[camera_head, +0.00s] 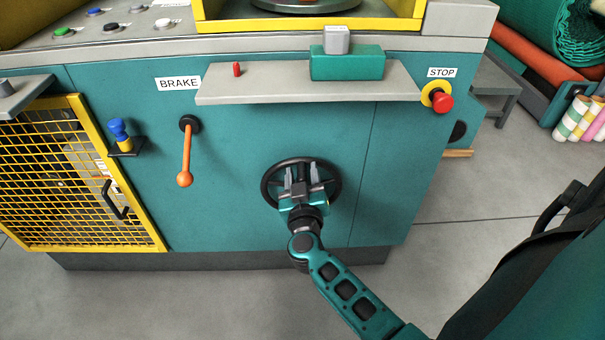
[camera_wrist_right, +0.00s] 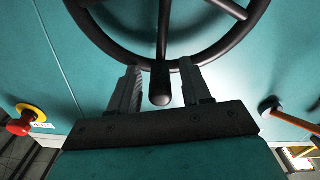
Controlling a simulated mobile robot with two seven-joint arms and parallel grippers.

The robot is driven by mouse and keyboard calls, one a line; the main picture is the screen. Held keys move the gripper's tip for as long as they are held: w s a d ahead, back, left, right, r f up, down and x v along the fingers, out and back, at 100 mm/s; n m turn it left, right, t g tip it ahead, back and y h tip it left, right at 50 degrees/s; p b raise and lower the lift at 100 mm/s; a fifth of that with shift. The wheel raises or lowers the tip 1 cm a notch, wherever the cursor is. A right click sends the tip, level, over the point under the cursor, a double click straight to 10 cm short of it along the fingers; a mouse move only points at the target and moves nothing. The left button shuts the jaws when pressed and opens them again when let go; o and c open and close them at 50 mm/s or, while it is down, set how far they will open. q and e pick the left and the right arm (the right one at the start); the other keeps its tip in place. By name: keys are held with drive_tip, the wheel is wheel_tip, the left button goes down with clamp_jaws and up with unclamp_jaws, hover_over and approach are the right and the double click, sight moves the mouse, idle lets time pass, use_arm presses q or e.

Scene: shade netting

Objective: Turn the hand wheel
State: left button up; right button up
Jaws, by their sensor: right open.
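The black hand wheel (camera_head: 266,178) is on the teal front panel of the machine, low and right of the orange brake lever. In the right wrist view the lower part of its rim (camera_wrist_right: 222,52) and several spokes fill the top. A dark, round-ended handle (camera_wrist_right: 160,97) shows at the rim. My right gripper (camera_head: 301,174) is in front of the wheel and hides part of it. In the right wrist view its fingers (camera_wrist_right: 162,82) are open, one on each side of the handle, with visible gaps. Contact with the rim is unclear. My left gripper is out of view.
A grey shelf (camera_head: 260,86) juts out above the wheel, carrying a teal block (camera_head: 347,64). The orange brake lever (camera_head: 186,155) hangs left of the wheel. A red stop button (camera_head: 443,102) is at upper right. A yellow mesh guard (camera_head: 80,170) stands at left.

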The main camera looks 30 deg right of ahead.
drive_tip(key=shift+c, duration=0.3)
clamp_jaws()
idle(0.3)
